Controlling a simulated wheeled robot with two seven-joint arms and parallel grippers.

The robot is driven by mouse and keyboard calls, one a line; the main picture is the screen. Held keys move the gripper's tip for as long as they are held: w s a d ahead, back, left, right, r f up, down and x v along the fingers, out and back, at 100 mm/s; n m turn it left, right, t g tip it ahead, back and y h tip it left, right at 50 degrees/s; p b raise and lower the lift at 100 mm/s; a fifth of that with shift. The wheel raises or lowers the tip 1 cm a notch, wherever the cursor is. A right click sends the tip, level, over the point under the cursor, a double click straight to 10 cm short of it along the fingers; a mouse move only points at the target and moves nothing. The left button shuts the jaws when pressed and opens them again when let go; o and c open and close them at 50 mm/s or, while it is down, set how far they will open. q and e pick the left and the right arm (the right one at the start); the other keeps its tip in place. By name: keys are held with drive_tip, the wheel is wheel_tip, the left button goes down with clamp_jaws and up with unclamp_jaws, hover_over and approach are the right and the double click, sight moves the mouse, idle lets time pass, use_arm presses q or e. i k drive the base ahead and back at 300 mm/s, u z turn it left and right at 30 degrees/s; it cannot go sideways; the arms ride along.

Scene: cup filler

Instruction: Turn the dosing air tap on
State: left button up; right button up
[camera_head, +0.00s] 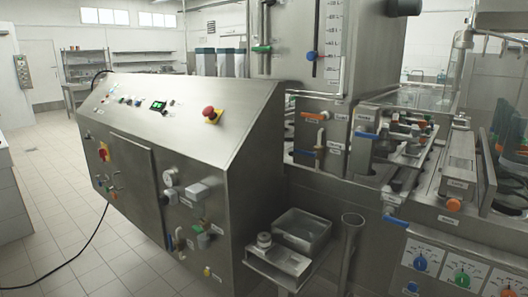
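Neither gripper shows in the head view. The labels are too small to read, so I cannot tell which tap is the dosing air tap. On the side of the steel control cabinet (245,165) there is a round gauge (168,177), with grey valve bodies (197,191) beside it. Below them are a blue handle (180,238) and a green-tipped fitting (216,229). A further blue handle (396,221) sits lower down.
A red emergency button (210,113) is on the sloped panel. A small shelf with a steel tray (303,228) and an upright pipe (351,250) stand in front of the machine. A black cable (88,240) crosses the tiled floor. The floor at the left (50,200) is mostly clear.

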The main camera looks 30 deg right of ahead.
sight(315, 153)
drive_tip(key=z, duration=0.05)
drive_tip(key=i, duration=1)
drive_tip(key=z, duration=0.65)
